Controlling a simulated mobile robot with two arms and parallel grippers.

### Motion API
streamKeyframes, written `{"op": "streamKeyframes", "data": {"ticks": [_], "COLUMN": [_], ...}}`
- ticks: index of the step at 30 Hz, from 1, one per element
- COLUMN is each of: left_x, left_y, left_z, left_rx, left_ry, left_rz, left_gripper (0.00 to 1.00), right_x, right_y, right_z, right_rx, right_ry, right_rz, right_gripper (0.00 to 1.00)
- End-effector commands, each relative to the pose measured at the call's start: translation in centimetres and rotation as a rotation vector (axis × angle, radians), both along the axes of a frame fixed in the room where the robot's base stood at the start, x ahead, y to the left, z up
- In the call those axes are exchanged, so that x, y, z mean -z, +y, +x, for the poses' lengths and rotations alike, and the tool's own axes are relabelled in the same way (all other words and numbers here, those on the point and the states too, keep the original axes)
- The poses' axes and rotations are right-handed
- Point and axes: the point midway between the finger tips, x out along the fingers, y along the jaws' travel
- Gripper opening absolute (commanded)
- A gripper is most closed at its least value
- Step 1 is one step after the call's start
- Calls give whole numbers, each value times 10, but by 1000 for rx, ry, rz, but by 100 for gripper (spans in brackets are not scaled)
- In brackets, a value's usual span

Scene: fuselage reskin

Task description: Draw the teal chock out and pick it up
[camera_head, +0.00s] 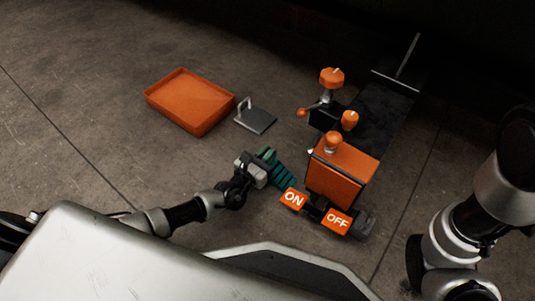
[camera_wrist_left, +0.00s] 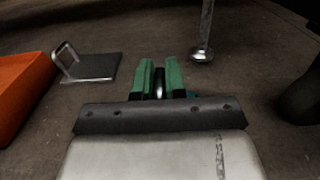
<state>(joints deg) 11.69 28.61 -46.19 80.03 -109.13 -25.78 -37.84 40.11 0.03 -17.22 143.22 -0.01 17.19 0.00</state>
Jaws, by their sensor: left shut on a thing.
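The teal chock (camera_head: 282,174) is a ribbed, dark teal block on or just above the floor, left of the orange machine and above the ON plate. My left gripper (camera_head: 267,156) reaches in from the left and is shut on it. In the left wrist view the green-padded fingers of the left gripper (camera_wrist_left: 160,80) show close together, and only a small teal bit of the chock (camera_wrist_left: 191,94) shows beside them. The rest is hidden by the gripper. I cannot tell whether the chock touches the floor. My right gripper is not in view.
An orange machine (camera_head: 341,175) with knobs stands to the right, with an ON plate (camera_head: 292,199) and an OFF plate (camera_head: 337,221) in front. An orange tray (camera_head: 190,99) and a grey plate with a handle (camera_head: 255,119) lie beyond. The floor at left is clear.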

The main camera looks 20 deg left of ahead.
Motion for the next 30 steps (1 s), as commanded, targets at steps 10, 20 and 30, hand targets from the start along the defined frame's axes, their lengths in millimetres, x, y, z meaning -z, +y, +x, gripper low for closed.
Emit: {"op": "streamKeyframes", "data": {"ticks": [10,20,30], "left_x": [0,-1,-3], "left_y": [0,2,22], "left_z": [0,-5,-65], "left_rx": [0,0,1], "left_ry": [1,2,5], "left_rz": [0,2,4], "left_gripper": [41,41,41], "right_x": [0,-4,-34], "right_y": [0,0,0], "right_z": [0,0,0], "right_rx": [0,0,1], "right_ry": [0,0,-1], "right_rz": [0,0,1], "right_gripper": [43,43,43]}}
